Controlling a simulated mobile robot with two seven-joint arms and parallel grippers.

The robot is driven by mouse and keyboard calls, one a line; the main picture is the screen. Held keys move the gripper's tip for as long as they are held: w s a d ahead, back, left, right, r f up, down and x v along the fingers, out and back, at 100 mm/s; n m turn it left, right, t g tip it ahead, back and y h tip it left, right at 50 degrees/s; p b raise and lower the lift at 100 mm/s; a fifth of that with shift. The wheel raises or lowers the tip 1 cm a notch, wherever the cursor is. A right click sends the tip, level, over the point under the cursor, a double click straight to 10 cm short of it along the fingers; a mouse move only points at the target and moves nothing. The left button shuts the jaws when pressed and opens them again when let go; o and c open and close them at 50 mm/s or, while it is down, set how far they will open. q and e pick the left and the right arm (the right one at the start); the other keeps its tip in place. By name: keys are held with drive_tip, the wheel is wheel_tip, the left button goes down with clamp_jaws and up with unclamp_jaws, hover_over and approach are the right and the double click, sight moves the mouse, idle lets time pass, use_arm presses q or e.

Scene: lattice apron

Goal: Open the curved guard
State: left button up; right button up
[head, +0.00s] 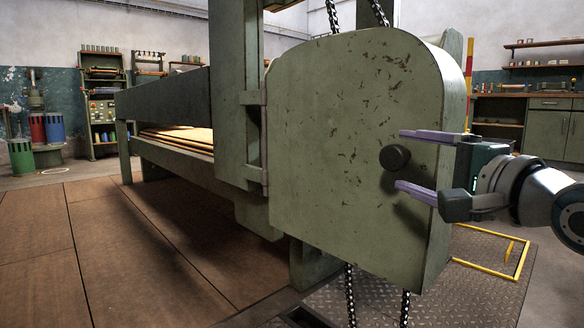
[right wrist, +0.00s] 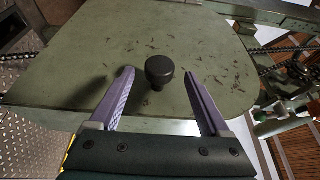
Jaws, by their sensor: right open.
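The curved guard (head: 340,130) is a worn green metal cover with a rounded top right corner, hinged along its left edge to the machine frame. It looks swung partly out from the machine. A round black knob (head: 394,157) sticks out near its right edge. My right gripper (head: 400,160) is open, with its purple fingers above and below the knob in the head view. In the right wrist view the knob (right wrist: 159,70) stands between and slightly beyond the two fingertips, apart from both. The guard (right wrist: 90,55) fills most of that view. My left gripper is not in view.
Black chains (head: 350,295) hang below and above the guard. A yellow rail (head: 490,268) stands low on the checkered floor plate at right. A long green machine bed (head: 165,100) extends left. Shelves and a cabinet (head: 550,130) line the walls. The wooden floor at left is clear.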

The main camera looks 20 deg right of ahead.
sight(381, 155)
drive_tip(key=w+b, duration=0.3)
drive_tip(key=w, duration=0.2)
drive_tip(key=shift+w+f, duration=0.15)
drive_tip(key=shift+w, duration=0.15)
drive_tip(key=shift+w+b, duration=0.7)
drive_tip(key=shift+w, duration=0.2)
drive_tip(key=c, duration=1.1)
clamp_jaws()
